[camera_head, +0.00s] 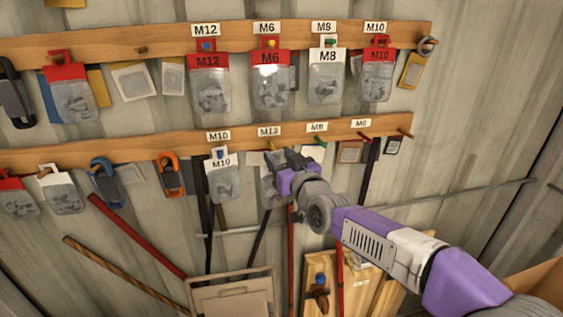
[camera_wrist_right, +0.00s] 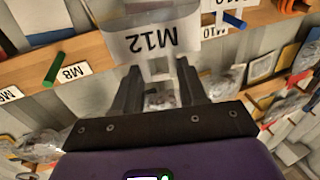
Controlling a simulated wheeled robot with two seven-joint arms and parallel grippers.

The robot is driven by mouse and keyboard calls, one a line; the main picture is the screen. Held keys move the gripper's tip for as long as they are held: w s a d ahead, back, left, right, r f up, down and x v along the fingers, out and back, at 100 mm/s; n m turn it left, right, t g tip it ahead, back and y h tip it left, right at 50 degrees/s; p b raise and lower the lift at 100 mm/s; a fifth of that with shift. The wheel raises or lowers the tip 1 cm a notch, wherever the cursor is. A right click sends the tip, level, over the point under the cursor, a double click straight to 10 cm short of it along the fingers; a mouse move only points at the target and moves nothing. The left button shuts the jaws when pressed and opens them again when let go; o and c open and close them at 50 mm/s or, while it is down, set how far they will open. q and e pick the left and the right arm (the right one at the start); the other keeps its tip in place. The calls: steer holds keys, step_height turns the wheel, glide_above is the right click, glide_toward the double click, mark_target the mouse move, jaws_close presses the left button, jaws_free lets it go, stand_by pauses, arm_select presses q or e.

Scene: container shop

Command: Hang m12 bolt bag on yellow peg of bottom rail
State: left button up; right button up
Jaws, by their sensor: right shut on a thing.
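My right gripper (camera_head: 280,170) is at the bottom rail (camera_head: 240,136), below its M12 label. It is shut on the m12 bolt bag (camera_head: 270,190), which is mostly hidden behind the gripper. In the right wrist view, the bag's pale header (camera_wrist_right: 150,42) reads M12 upside down and lies just beyond the gripper's fingers (camera_wrist_right: 160,82). The yellow peg (camera_head: 272,145) shows slightly beside the gripper. I cannot tell whether the header's hole is around the peg. My left gripper is out of view.
An M10 bag (camera_head: 222,180) hangs on the blue peg just left of the held bag. The green peg (camera_wrist_right: 55,68) is on the other side and looks bare. The top rail (camera_head: 120,42) carries M12, M6, M8 and M10 bags. Long tools stand below.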

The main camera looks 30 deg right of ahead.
steer(key=shift+w+d+f, duration=0.1)
steer(key=shift+w+d, duration=0.05)
steer(key=shift+w, duration=0.5)
steer(key=shift+w+d, duration=0.15)
steer(key=shift+w, duration=0.5)
steer(key=shift+w+d+p, duration=0.2)
steer(key=shift+w+p, duration=0.15)
steer(key=shift+w, duration=0.25)
steer(key=shift+w+d+p, duration=0.15)
steer(key=shift+w+p, duration=0.15)
steer(key=shift+w, duration=0.3)
steer(key=shift+w+d+f+b, duration=0.15)
steer(key=shift+w+f+b, duration=0.25)
steer(key=shift+w, duration=0.2)
steer(key=shift+w+b, duration=0.15)
steer(key=shift+b, duration=0.15)
steer(key=shift+r, duration=0.1)
steer(key=o, duration=1.2)
steer(key=shift+s+b, duration=0.85)
steer(key=shift+s, duration=2.95)
